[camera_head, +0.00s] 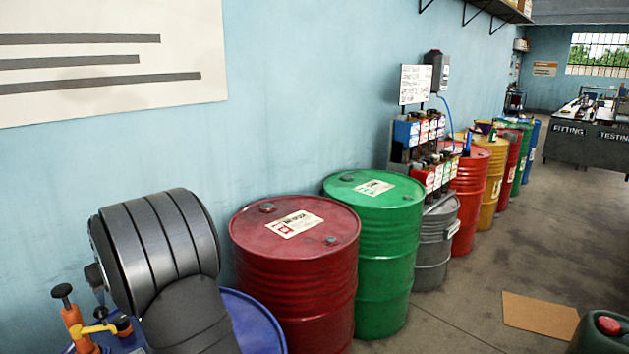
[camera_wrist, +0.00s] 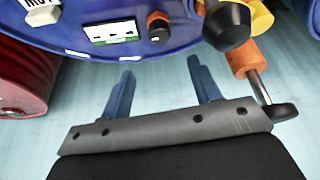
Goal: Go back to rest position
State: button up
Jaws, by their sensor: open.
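My gripper (camera_wrist: 163,92) shows in the wrist view with its two blue fingers spread apart and nothing between them. It is beside a blue drum (camera_wrist: 185,30), whose top carries a label and a small orange-and-black cap (camera_wrist: 158,24). An orange pump with a black knob (camera_wrist: 228,25) is close to the right finger; I cannot tell whether they touch. In the head view a large part of my grey arm fills the lower left in front of the blue drum (camera_head: 258,322), and my gripper is hidden there.
A red drum (camera_head: 295,270) and a green drum (camera_head: 385,260) stand right of the blue one, along the wall. A grey bin (camera_head: 435,245) and more drums continue behind. A cardboard sheet (camera_head: 540,317) lies on the floor near a dark green can (camera_head: 600,335).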

jog(key=x, duration=1.2)
jog(key=shift+s+f, duration=0.1)
jog(key=shift+f, duration=0.1)
jog(key=shift+d+r+n, duration=0.1)
jog(key=shift+r+n, duration=0.1)
jog(key=shift+n, duration=0.4)
jog(key=n+g, duration=0.1)
jog(key=n, duration=0.2)
jog(key=shift+g+y, duration=0.3)
jog(key=n, duration=0.1)
jog(key=n+g, duration=0.1)
jog(key=n, duration=0.2)
jog(key=shift+w+n+g, duration=0.25)
jog(key=shift+n+g, duration=0.05)
jog(key=shift+g, duration=0.1)
jog(key=v, duration=0.9)
